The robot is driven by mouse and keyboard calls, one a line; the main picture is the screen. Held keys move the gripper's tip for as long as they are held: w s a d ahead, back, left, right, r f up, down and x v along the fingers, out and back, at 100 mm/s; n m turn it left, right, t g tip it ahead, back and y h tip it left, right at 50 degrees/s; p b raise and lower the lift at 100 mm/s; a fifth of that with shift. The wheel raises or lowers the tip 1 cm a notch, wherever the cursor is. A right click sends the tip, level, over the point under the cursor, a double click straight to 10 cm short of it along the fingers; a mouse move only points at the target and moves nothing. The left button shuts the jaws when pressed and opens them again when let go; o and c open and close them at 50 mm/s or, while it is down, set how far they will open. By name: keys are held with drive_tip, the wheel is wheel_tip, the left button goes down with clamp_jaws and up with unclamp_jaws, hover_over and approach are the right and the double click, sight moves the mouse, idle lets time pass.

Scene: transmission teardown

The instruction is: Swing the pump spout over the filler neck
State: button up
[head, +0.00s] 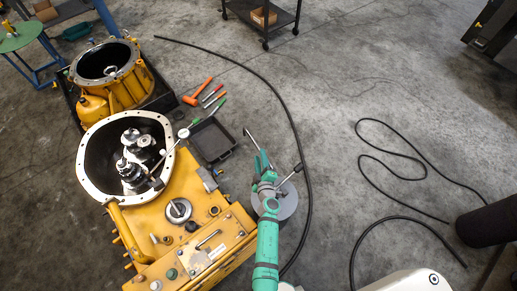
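A round grey piece (288,204), which looks like the pump's base or lid, stands on the floor right of the yellow transmission case (165,232). A thin rod (251,139), possibly the spout, slants up and left past my gripper. A second short rod with a dark end (298,168) sticks out to the right. My green arm reaches over the grey piece, with my gripper (263,160) among these rods. Its fingers are too small to tell whether they hold anything. Several fittings sit on the case, among them a silver round one (178,210); I cannot tell which is the filler neck.
The open housing (82,170) shows gears and shafts. A yellow bell housing (131,91) stands behind it. A black tray (213,141) and hand tools (198,92) lie near the case. A dark hose (276,87) curves around the right side.

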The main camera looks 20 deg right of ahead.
sight(258, 148)
drive_tip(key=shift+x, duration=3)
clamp_jaws()
